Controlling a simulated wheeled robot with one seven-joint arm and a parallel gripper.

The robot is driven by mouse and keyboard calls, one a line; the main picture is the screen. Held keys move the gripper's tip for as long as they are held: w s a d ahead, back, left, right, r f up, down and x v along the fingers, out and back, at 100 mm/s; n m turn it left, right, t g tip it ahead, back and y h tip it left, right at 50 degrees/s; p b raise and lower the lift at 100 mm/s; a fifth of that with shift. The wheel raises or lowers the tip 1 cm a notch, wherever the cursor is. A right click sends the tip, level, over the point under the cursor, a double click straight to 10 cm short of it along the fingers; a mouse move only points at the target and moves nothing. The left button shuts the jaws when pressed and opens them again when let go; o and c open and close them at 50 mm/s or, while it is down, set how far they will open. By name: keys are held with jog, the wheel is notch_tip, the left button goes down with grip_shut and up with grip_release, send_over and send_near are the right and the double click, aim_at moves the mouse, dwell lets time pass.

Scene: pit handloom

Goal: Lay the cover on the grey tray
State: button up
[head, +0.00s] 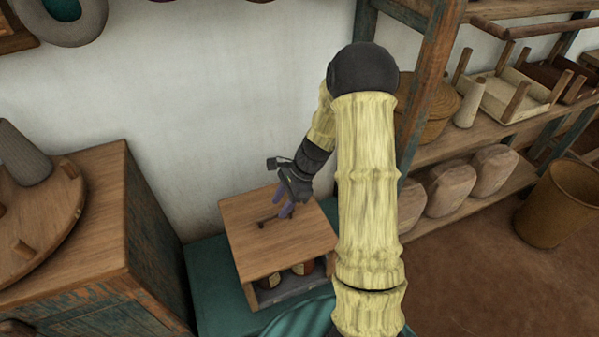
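The cover (270,248) is a square brown wooden board with a small dark handle on top. It is over the grey tray (290,291), hiding most of it. Two reddish-brown jars show in the gap below the cover's front edge. I cannot tell whether the cover touches the tray or is held just above it. My gripper (284,209) comes down from the upper right, its purple fingers at the handle. The fingers are small and partly overlap the handle, so their grip on it is unclear.
The tray stands on a teal surface (213,291). A wooden cabinet (150,235) with a round wooden piece on top is close on the left. Shelves (500,135) with baskets and wooden pieces are at right, and a round bin (556,205) stands on the floor.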

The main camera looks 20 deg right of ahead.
jog(key=p+v, duration=0.1)
jog(key=v, duration=1.1)
jog(key=shift+r, duration=0.2)
jog(key=s+a+r+n+t+h, duration=0.1)
jog(key=s+a+r+n+h, duration=0.2)
jog(key=s+n, duration=0.5)
jog(key=s+a+r+n+t+h, duration=0.1)
jog(key=s+a+n+t+h, duration=0.15)
jog(key=s+a+n, duration=0.6)
jog(key=w+d+r+n+p, duration=0.1)
jog(key=w+d+r+p, duration=0.1)
jog(key=r+p, duration=1.1)
jog(key=shift+d+r+g+p, duration=0.15)
jog(key=shift+d+g+p, duration=0.3)
jog(key=shift+d+p, duration=0.1)
jog(key=shift+n+h, duration=0.25)
